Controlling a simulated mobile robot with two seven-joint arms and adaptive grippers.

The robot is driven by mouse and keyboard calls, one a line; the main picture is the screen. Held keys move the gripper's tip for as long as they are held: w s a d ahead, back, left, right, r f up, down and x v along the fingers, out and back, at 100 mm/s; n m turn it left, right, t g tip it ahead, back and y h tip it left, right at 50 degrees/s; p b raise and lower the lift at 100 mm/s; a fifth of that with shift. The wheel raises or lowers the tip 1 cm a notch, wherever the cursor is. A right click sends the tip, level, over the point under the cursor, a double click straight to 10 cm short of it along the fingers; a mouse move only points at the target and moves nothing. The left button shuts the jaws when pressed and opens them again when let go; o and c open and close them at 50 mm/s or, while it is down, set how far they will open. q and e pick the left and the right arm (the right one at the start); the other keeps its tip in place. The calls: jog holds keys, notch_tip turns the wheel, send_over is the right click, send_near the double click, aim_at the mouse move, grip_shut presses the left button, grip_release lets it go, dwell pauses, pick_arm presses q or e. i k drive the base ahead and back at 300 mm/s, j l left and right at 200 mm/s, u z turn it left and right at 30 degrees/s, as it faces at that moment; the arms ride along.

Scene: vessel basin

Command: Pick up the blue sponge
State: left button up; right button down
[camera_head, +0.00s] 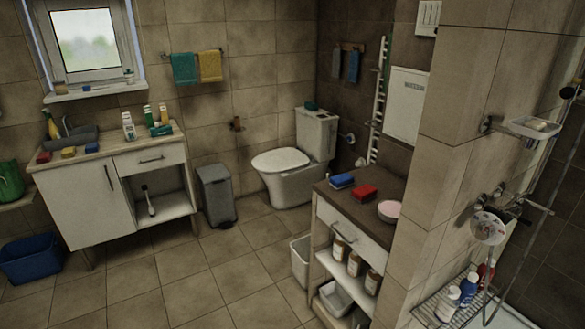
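A blue sponge (341,181) lies on the dark top of the wooden cabinet (374,211) at the right of the room. A red sponge (363,192) lies beside it, a little nearer to me. Neither of my grippers shows in the head view, so I cannot see whether they are open or shut.
Across the room, a white vanity (115,185) holds bottles and more sponges. A toilet (292,165) and grey bin (215,195) stand at the back. The middle floor is clear.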

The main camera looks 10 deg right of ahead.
aim_at(345, 180)
jog(key=i+j, duration=0.1)
jog(key=i, duration=0.4)
jog(key=i+j, duration=0.15)
jog(key=i, duration=0.35)
jog(key=i+j, duration=0.1)
jog(key=i, duration=0.4)
jog(key=i+j+z, duration=0.1)
jog(key=i+z, duration=0.15)
jog(key=z, duration=0.25)
jog(key=i+j+z, duration=0.15)
jog(key=z, duration=0.3)
jog(key=i+j+z, duration=0.25)
jog(key=z, duration=0.25)
